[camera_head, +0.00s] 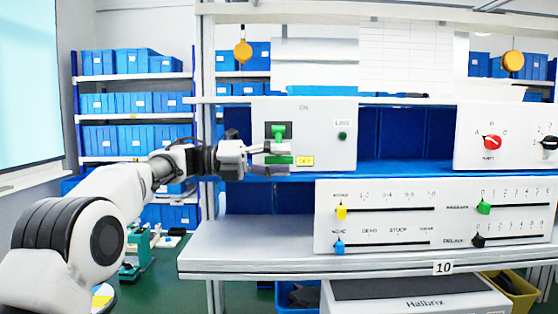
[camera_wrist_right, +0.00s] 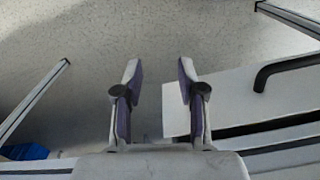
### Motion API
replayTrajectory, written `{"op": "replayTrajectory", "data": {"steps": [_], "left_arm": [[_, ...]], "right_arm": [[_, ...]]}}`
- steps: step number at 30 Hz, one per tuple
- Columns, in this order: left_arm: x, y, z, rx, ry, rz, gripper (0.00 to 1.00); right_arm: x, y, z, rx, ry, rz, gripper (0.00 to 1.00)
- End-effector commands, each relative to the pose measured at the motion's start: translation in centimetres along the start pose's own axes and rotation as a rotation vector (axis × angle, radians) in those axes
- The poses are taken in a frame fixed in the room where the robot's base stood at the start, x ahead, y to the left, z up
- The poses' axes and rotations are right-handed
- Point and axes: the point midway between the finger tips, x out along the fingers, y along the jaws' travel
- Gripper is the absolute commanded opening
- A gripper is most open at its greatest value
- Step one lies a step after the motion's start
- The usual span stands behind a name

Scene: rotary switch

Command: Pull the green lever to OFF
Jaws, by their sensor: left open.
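The green lever (camera_head: 278,132) is on a dark plate on the front of a white switch box (camera_head: 325,140). Its upper part is clear, and a green part shows lower down, beside my gripper's fingers. My left gripper (camera_head: 272,160) reaches in from the left at the box's lower left. It is open, with its fingers one above the other near the lower green part; I cannot tell whether they touch it. No OFF marking is readable. My right gripper (camera_wrist_right: 157,75) shows in the right wrist view, with its fingers apart and nothing between them.
Below right stands a slider panel (camera_head: 385,240). Another panel with a red knob (camera_head: 492,142) is at the right. The shelf's left part (camera_head: 240,245) is clear.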

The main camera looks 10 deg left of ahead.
Motion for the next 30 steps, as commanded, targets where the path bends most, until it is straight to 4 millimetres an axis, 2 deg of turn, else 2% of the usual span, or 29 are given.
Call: {"op": "replayTrajectory", "data": {"steps": [5,12,15,20,30], "left_arm": [[-2.5,0.0,0.1,0.000,-0.003,-0.001,0.49],[-8.6,0.1,0.2,0.000,-0.005,-0.001,0.49],[-10.5,0.1,0.2,0.000,-0.003,0.000,0.49],[-11.8,0.1,0.2,0.000,-0.001,-0.001,0.49],[-11.8,0.1,0.1,0.000,-0.001,0.000,0.49]], "right_arm": [[0.0,0.0,0.0,0.000,0.000,0.000,0.40],[0.0,0.0,0.0,0.000,0.000,0.000,0.40],[0.0,0.0,0.0,0.000,0.000,0.000,0.40],[0.0,0.0,0.0,0.000,0.000,0.000,0.40],[0.0,0.0,0.0,0.000,0.000,0.000,0.40]]}}
